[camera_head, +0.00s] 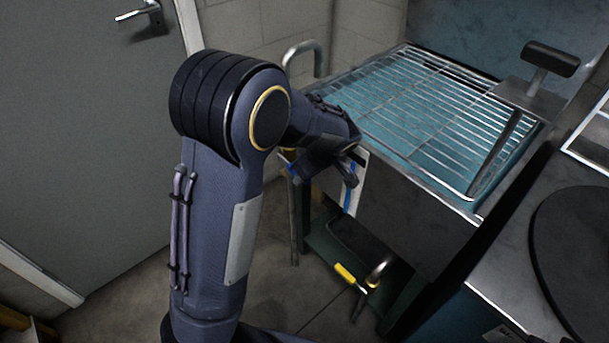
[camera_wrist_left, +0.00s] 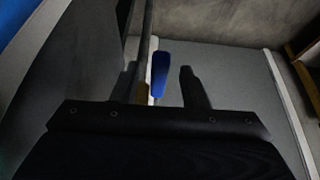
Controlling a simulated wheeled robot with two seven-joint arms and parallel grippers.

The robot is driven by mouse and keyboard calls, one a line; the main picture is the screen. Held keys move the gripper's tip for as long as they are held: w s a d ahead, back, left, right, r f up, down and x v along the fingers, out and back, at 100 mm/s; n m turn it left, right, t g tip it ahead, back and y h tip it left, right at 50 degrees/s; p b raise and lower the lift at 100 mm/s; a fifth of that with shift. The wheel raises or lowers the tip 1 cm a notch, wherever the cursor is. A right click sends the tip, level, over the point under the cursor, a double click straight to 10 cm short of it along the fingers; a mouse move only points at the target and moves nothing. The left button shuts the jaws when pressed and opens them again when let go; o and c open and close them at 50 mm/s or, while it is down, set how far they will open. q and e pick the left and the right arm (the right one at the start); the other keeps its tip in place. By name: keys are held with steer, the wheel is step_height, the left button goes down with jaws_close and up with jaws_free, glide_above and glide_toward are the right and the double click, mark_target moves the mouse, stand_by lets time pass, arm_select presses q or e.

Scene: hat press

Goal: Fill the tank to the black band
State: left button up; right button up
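A blue valve handle (camera_wrist_left: 159,72) shows in the left wrist view beside a vertical pipe (camera_wrist_left: 146,40) with a brass-coloured fitting (camera_wrist_left: 143,94). My left gripper (camera_wrist_left: 162,82) is open, its fingers on either side of the blue handle; I cannot tell whether either touches it. In the head view my left gripper (camera_head: 326,170) is in front of the tank's corner and hides most of the handle. A white panel with a blue vertical strip (camera_head: 349,199) is partly visible behind the gripper. My right gripper is not in view.
A wire rack (camera_head: 425,110) lies over the blue-green tank. A curved spout (camera_head: 304,50) stands at the back. A yellow-handled valve (camera_head: 346,272) sits low near the floor. A round dark plate (camera_head: 575,250) is at the right. A grey door (camera_head: 85,140) is at the left.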

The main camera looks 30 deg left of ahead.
arm_select(q)
steer(key=v, duration=0.5)
steer(key=shift+p, duration=0.3)
steer(key=s+d+r+m+t+h, duration=0.1)
steer(key=s+r+m+h, duration=0.2)
steer(key=s, duration=0.5)
steer(key=s+d+r+m+t+h, duration=0.1)
steer(key=s+m+t+h, duration=0.15)
steer(key=s+m, duration=0.45)
steer(key=s+r+m+t+h, duration=0.1)
steer(key=s+r+m+h, duration=0.15)
steer(key=s, duration=0.75)
step_height(320, 180, up, 15)
steer(key=p, duration=1.5)
steer(key=shift+d+n+g, duration=0.25)
steer(key=shift+n+g, duration=0.1)
steer(key=shift+r, duration=0.1)
